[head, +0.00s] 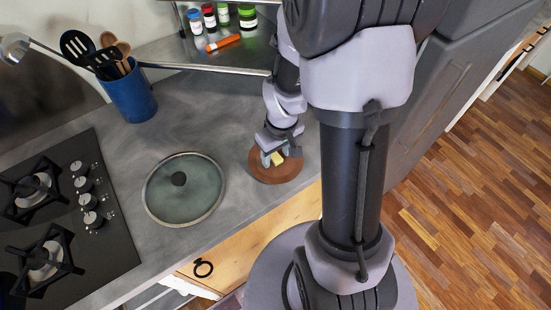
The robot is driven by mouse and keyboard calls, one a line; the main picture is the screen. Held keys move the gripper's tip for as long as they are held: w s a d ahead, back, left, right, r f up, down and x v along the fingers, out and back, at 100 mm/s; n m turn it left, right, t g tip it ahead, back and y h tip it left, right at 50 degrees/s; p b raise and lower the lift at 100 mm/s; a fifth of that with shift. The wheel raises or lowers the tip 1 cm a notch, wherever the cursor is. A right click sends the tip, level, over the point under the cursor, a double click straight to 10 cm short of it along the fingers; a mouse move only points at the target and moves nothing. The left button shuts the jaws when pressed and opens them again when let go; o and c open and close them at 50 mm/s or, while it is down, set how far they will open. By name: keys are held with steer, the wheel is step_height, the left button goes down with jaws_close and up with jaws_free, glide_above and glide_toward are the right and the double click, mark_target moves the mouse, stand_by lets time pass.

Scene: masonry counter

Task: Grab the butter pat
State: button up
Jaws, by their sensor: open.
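The butter pat (277,159) is a small yellow block on a round brown wooden board (274,177) near the counter's front edge. My gripper (272,160) is right over the board with its fingers low, close around or beside the butter pat. The jaws are open. The gripper hides part of the butter pat, and I cannot tell whether a finger touches it.
A glass lid (184,203) lies left of the board. A gas hob (50,220) is at far left. A blue utensil holder (130,95) stands at the back. A metal shelf (215,64) holds small jars and an orange tube. Counter between lid and holder is clear.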

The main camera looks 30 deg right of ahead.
jaws_close()
